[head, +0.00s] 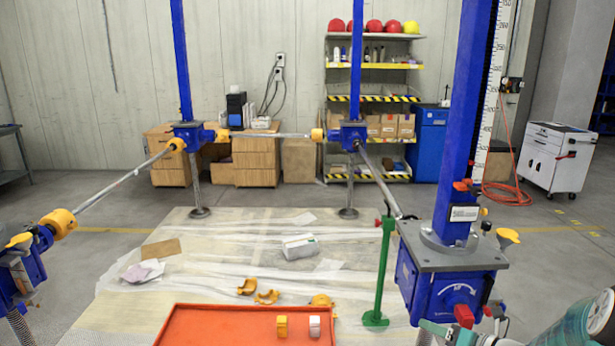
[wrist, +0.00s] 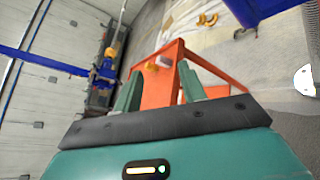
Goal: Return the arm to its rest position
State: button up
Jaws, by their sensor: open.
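My gripper (wrist: 159,72) shows in the wrist view with its two green fingers apart and nothing between them. Beyond the fingers is the orange table (wrist: 158,95), with a gap that I cannot measure. In the head view, parts of my green arm show at the lower right, in front of the blue screw jack (head: 450,285); the fingers are not clear there. The orange table (head: 225,325) is at the bottom centre. A yellow block (head: 282,326) and a white block (head: 314,326) stand on it.
Blue jack posts (head: 182,60) with connecting bars stand around a sheeted floor (head: 230,240). A green stand (head: 382,270) is beside the right jack. Yellow curved pieces (head: 266,297) lie behind the table. Shelves (head: 370,100) and a white cabinet (head: 556,155) are farther back.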

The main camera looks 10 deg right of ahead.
jog(key=s+a+r+n+g, duration=0.3)
jog(key=a+n+g, duration=0.2)
jog(key=a+n, duration=0.55)
jog(key=s+a+r+n+g, duration=0.3)
jog(key=a+n+g, duration=0.1)
jog(key=a+n, duration=0.65)
jog(key=s+a+r+n+h, duration=0.2)
jog(key=s+r+n+h, duration=0.1)
jog(key=n, duration=0.6)
jog(key=s+a+r+n+t+h, duration=0.1)
jog(key=s+a+r+n+h, duration=0.2)
jog(key=s+r+n, duration=0.2)
jog(key=s+n, duration=0.2)
jog(key=n, duration=0.2)
jog(key=shift+s+a+n, duration=0.15)
jog(key=shift+s+n, duration=0.15)
jog(key=shift+n, duration=0.1)
